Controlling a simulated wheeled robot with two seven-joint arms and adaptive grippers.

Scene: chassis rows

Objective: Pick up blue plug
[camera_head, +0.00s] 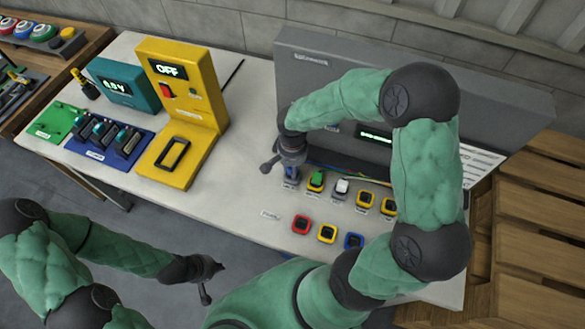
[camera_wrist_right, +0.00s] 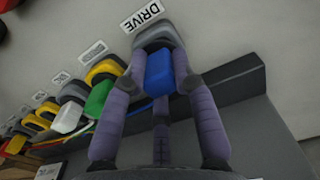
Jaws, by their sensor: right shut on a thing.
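The blue plug (camera_wrist_right: 160,72) sits at a grey socket (camera_wrist_right: 155,38) labelled DRIVE in the right wrist view. My right gripper (camera_wrist_right: 160,84) is around the blue plug with fingers on both sides, shut on it. In the head view my right gripper (camera_head: 289,160) points down at the left end of the row of sockets, and a bit of the blue plug (camera_head: 290,173) shows beneath it. I cannot tell whether the plug is still seated. My left gripper (camera_head: 207,278) hangs off the table's front edge, away from the plugs; its fingers are too small to judge.
A green plug (camera_head: 317,179) and a white plug (camera_head: 342,187) stand right of the blue one. Red (camera_head: 301,224) and yellow (camera_head: 327,233) sockets lie in front. A grey panel (camera_head: 300,75) rises behind. A yellow OFF station (camera_head: 205,110) stands left, with bare table (camera_head: 245,195) between.

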